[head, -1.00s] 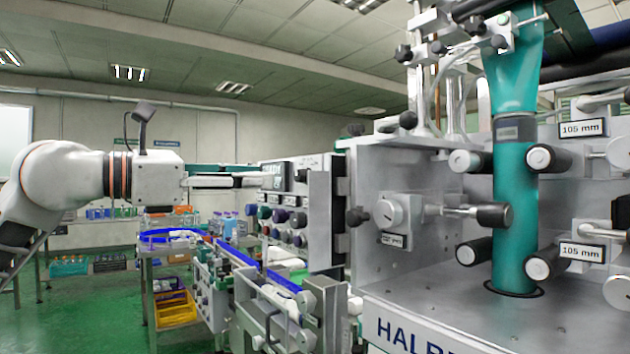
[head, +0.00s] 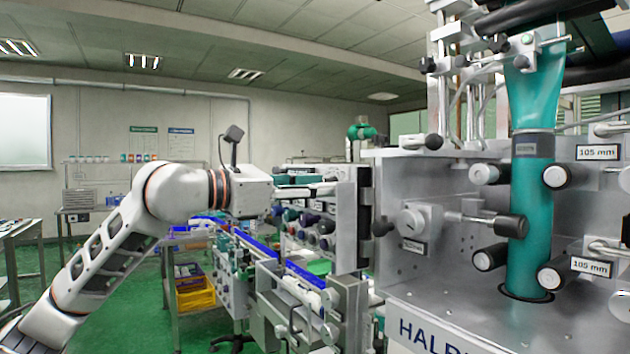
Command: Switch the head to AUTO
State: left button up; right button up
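The machine head is the grey metal housing (head: 400,280) on the right, with a teal film sleeve (head: 532,225) running down through it between black rollers. A control panel with several dark knobs and buttons (head: 318,228) stands left of it, seen at a slant. I cannot make out an AUTO label or the position of any switch. My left gripper (head: 325,190) points right, at the height of the panel's upper part, and overlaps it in the picture. Its fingers are seen edge-on, so their opening and any contact are unclear. My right gripper is not in view.
A blue-railed conveyor (head: 262,250) runs below the panel. A grey plate (head: 347,228) stands out between the panel and the housing. Green floor is open at the left.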

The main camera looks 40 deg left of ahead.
pick_arm(q)
jog(key=shift+w, duration=0.1)
grip_shut()
dwell(0.3)
jog(key=m+p, duration=0.2)
jog(key=m, duration=0.6)
jog(key=shift+m, duration=0.6)
